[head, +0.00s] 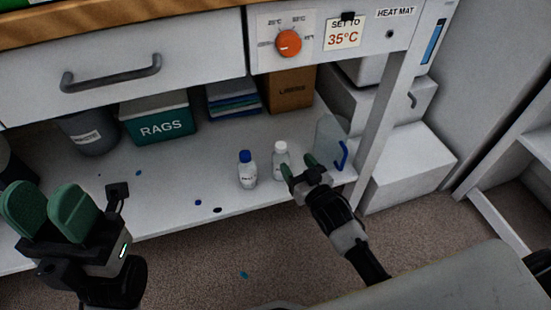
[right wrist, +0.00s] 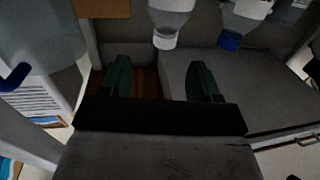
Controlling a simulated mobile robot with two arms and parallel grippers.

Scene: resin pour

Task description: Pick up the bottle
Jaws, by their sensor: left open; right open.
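Two small clear bottles stand upright side by side on the low white shelf (head: 160,200). One has a blue cap (head: 247,170), the other a white cap (head: 281,158). In the right wrist view they appear upside down at the top, the white-capped bottle (right wrist: 170,18) nearer the middle and the blue-capped one (right wrist: 243,18) right of it. My right gripper (head: 298,166) is open and empty, just in front and to the right of the white-capped bottle. Its fingers (right wrist: 160,80) show nothing between them. My left gripper (head: 46,207) is open and empty, far left of the bottles.
A translucent jug (head: 328,138) with a blue handle stands right of the bottles, close to my right gripper. A teal rags box (head: 160,128), grey bin (head: 85,135) and cardboard box (head: 291,90) stand behind. The drawer unit (head: 120,60) overhangs the shelf. The shelf's left front is mostly clear.

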